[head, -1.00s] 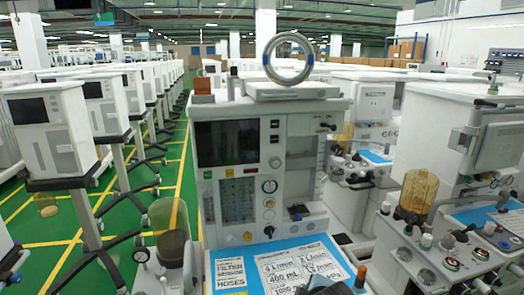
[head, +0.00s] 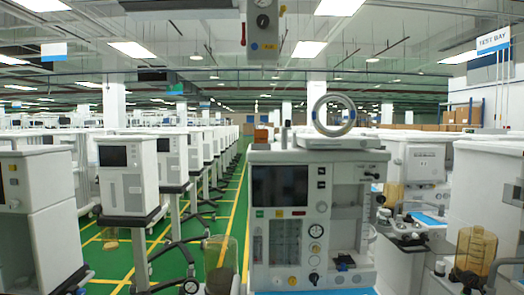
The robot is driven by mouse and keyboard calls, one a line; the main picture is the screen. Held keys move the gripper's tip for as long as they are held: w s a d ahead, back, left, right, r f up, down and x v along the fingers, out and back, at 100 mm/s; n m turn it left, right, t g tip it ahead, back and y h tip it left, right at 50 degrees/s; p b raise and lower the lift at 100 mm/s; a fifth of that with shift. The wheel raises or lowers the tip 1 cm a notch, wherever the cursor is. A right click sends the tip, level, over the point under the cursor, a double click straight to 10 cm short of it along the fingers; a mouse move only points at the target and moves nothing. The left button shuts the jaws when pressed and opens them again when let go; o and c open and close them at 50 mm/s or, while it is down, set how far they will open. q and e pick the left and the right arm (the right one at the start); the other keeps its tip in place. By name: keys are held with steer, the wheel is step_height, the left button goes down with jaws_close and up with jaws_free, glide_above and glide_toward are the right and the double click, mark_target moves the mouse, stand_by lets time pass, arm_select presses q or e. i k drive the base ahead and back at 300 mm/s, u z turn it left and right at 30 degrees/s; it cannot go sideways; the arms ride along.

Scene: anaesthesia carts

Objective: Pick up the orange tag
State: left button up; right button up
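A small orange-brown piece (head: 261,135) stands upright on the left end of the top of the central anaesthesia machine (head: 352,158). It is small here, and I cannot tell for sure whether it is the orange tag. Neither of my grippers shows in the head view. The machine's lower work surface is mostly cut off by the bottom edge of the picture.
A grey ring (head: 333,115) stands on the machine's top. A grey box (head: 262,30) hangs from above. White carts (head: 127,178) line the left side, with green floor (head: 233,190) between. Another machine (head: 412,165) and an amber canister (head: 474,252) are at the right.

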mark_target(260, 135)
steer(key=z, duration=0.65)
steer(key=i, duration=1.35)
steer(key=u, duration=0.7)
